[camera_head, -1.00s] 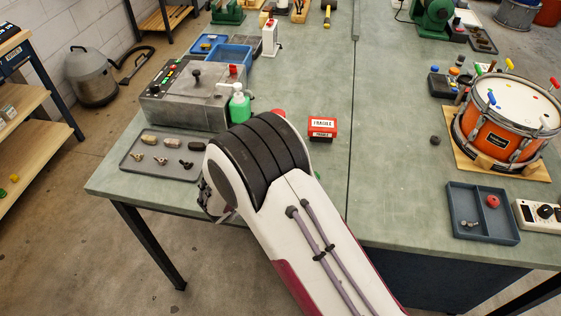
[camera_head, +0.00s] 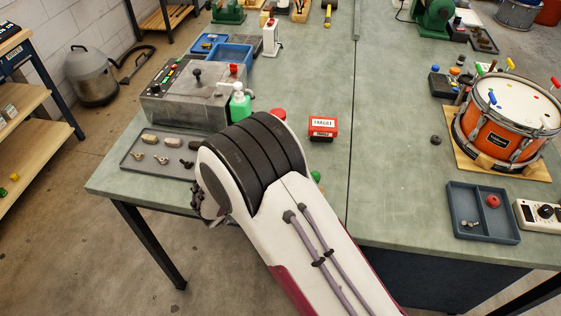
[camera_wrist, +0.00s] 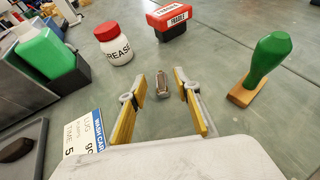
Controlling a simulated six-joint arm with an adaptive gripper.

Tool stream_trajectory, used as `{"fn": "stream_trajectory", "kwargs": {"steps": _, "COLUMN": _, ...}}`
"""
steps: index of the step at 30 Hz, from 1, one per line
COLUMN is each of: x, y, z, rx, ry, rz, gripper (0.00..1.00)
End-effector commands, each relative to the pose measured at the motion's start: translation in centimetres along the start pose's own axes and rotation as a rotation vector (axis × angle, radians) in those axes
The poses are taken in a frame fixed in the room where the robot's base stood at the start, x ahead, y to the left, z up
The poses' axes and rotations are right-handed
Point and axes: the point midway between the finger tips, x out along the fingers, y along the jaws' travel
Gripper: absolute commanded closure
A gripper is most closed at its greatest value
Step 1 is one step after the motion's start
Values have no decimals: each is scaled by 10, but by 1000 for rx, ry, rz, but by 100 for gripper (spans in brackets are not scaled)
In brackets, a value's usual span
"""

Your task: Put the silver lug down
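The silver lug (camera_wrist: 162,84) shows in the wrist view as a small metal piece between my fingertips, with a gap on each side. It appears to be on the green bench top; whether it touches the surface is hard to tell. My gripper (camera_wrist: 160,86) is open, its yellow-padded fingers apart on either side of the lug. In the head view my arm hides the gripper and the lug.
Around the lug stand a white grease jar (camera_wrist: 115,45) with a red lid, a red FRAGILE stamp (camera_wrist: 170,18), a green-handled tool (camera_wrist: 262,65) and a printed card (camera_wrist: 88,145). A grey tray (camera_head: 130,163) with several small parts lies left. Bare bench (camera_wrist: 218,55) shows between them.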

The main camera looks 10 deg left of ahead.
Motion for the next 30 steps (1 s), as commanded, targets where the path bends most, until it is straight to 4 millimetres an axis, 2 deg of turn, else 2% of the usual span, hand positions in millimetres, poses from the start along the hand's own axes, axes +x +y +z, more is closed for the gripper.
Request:
{"fn": "stream_trajectory", "kwargs": {"steps": 12, "x": -64, "y": 1, "z": 0, "rx": 0, "ry": -1, "rz": 2, "gripper": 68}}
{"fn": "stream_trajectory", "kwargs": {"steps": 18, "x": -88, "y": 0, "z": 0, "rx": -1, "ry": -1, "rz": 2, "gripper": 68}}
{"fn": "stream_trajectory", "kwargs": {"steps": 24, "x": -98, "y": 0, "z": 0, "rx": 1, "ry": -1, "rz": 0, "gripper": 68}}
{"fn": "stream_trajectory", "kwargs": {"steps": 30, "x": -100, "y": 0, "z": 0, "rx": 0, "ry": -1, "rz": 0, "gripper": 68}}
